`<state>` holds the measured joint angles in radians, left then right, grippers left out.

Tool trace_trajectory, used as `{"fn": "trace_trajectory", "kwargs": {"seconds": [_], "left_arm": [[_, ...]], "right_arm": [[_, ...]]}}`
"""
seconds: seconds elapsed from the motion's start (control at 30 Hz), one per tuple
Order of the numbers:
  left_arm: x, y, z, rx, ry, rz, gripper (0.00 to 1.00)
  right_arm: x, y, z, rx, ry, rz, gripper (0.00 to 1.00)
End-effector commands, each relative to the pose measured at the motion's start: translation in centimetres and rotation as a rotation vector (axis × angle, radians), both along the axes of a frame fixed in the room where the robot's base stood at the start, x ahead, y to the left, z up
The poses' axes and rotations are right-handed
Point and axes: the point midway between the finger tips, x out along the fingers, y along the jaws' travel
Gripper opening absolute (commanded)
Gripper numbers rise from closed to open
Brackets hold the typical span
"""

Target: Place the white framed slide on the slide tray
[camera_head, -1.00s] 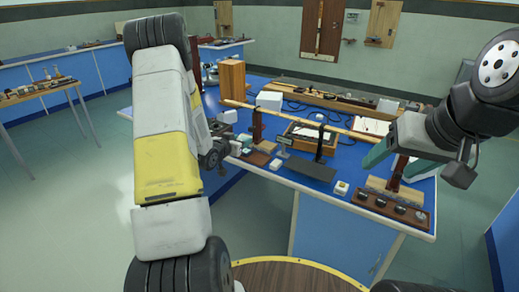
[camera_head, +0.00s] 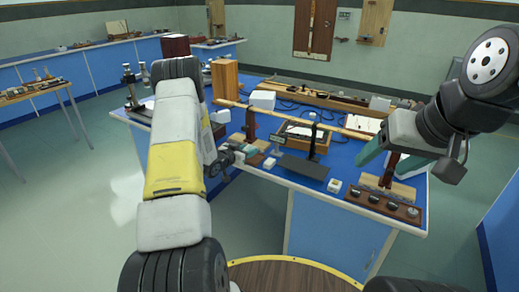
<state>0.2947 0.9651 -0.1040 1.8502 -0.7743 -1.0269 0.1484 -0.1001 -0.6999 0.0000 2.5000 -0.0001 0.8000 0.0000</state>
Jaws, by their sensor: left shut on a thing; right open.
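My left gripper (camera_head: 236,154) is low over the left front part of the blue bench, shut on a small pale thing that I take to be the white framed slide (camera_head: 240,157). The arm and fingers hide much of it, and its tilt is too small to tell. I cannot clearly pick out the slide tray among the small pieces around this gripper. My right gripper (camera_head: 392,158) is open and empty, above the right end of the bench.
A black plate with an upright stand (camera_head: 303,167) is right of my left gripper. Small white blocks (camera_head: 334,186) lie near the front edge. A wooden board with round black pieces (camera_head: 384,205) is at the right. A wooden box (camera_head: 225,80) and long rail stand behind.

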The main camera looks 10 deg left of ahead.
Motion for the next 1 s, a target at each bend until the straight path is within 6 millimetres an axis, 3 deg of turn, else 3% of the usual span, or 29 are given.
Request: {"fn": "trace_trajectory", "kwargs": {"seconds": [0.23,0.47,1.0], "left_arm": [[1.4,-1.4,-0.2,-0.001,-0.001,-0.002,0.05],[1.4,-1.3,-3.6,-0.001,0.001,0.000,0.05],[1.4,-1.2,-4.6,0.000,0.002,0.002,0.05]], "right_arm": [[0.0,0.0,0.0,0.000,0.000,0.000,0.67],[0.0,0.0,0.0,0.000,0.000,0.000,0.67],[0.0,0.0,0.0,0.000,0.000,0.000,0.67]]}}
